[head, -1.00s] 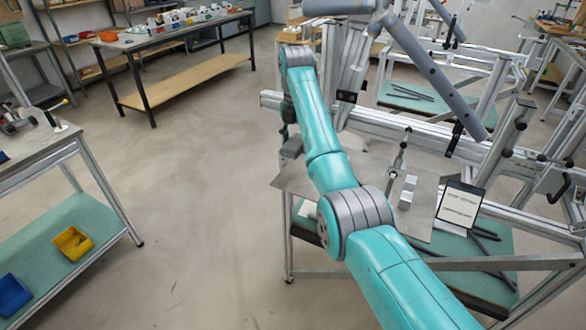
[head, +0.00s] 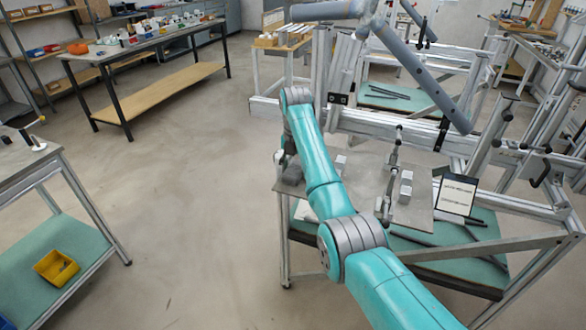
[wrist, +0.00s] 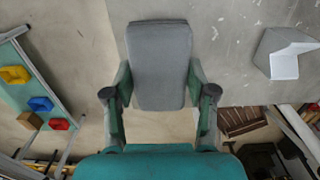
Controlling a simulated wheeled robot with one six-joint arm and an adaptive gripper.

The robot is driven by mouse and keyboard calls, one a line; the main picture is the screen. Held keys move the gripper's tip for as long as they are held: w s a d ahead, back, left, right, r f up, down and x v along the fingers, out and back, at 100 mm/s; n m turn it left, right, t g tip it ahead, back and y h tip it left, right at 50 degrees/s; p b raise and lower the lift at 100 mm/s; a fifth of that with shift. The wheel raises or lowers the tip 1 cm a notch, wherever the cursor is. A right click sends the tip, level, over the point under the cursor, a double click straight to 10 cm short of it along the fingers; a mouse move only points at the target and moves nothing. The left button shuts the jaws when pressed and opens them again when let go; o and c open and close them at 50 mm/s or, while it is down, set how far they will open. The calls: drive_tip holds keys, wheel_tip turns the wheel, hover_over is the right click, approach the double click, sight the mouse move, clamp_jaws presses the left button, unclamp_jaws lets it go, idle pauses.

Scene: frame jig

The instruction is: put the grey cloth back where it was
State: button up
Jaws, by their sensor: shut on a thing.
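The grey cloth (wrist: 159,60) shows in the wrist view as a flat, rounded, folded pad. My gripper (wrist: 159,84) is shut on it, one finger at each side, and the cloth reaches forward beyond the fingers. It is over the left edge of a bare metal plate (wrist: 240,90), with the floor to the left. In the head view the plate (head: 410,205) lies on the frame jig, and my teal arm reaches over its left part. I cannot tell whether the cloth touches the plate.
On the plate are an upright clamp (head: 391,165) and small metal blocks (head: 405,187). A sign (head: 456,195) stands at its right. Jig rails (head: 400,128) run behind. A bench (head: 150,42) stands at the back left. The floor (head: 190,190) left of the jig is clear.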

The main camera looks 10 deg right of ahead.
sight(294, 166)
drive_tip(key=o, duration=1.1)
drive_tip(key=shift+f, duration=0.1)
wheel_tip(294, 166, up, 11)
drive_tip(key=w, duration=0.1)
drive_tip(key=shift+w+f, duration=0.15)
